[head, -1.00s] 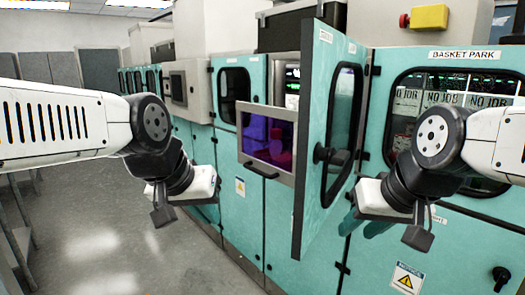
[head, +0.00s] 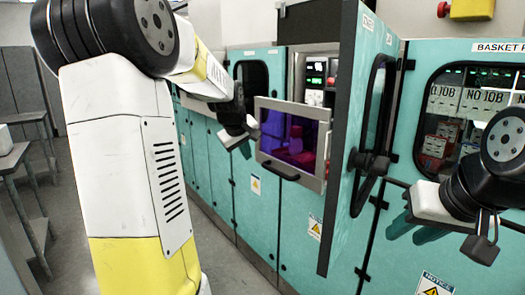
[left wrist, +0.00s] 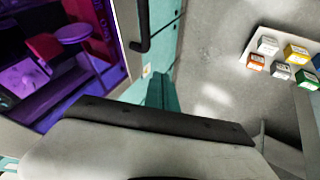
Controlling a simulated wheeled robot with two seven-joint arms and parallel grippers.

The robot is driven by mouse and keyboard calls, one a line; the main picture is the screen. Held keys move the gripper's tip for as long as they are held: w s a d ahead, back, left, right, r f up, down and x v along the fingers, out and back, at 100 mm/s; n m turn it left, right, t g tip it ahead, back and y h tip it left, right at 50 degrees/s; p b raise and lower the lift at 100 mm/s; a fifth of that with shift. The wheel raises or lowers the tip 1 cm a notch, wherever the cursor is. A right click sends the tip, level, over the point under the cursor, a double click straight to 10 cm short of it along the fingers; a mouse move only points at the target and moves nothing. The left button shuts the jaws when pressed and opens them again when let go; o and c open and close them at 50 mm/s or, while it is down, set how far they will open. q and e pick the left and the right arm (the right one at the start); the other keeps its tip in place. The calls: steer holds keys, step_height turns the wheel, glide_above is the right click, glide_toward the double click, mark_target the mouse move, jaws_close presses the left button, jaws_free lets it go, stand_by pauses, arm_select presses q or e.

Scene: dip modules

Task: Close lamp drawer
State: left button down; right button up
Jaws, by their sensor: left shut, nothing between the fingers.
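The lamp drawer (head: 262,120) is a grey-framed box with a purple-lit window, standing out from the teal cabinet in the head view. Its black handle (head: 281,171) is on the lower front. In the left wrist view the drawer's purple window (left wrist: 62,60) fills the upper left, with the handle (left wrist: 142,28) beside it. My left gripper (head: 246,149) is shut and empty, just left of the drawer front; contact cannot be told. Its teal fingers (left wrist: 160,90) point toward the floor side of the handle. My right gripper (head: 411,229) appears open and empty, right of the open door.
An open teal cabinet door (head: 345,140) with a black handle stands out right of the drawer, between my two grippers. The basket park cabinet (head: 415,60) is at right. A white tray (left wrist: 252,45) with several coloured boxes shows in the left wrist view.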

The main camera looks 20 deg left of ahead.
mark_target(260, 160)
arm_select(q)
steer(key=w+f, duration=0.1)
steer(key=w, duration=0.1)
steer(key=w+d+f, duration=0.1)
steer(key=w+f, duration=0.1)
steer(key=w+d+f, duration=0.1)
steer(key=w+f, duration=0.1)
steer(key=shift+w+d, duration=0.1)
steer(key=shift+w, duration=0.25)
steer(key=shift+w+d, duration=0.1)
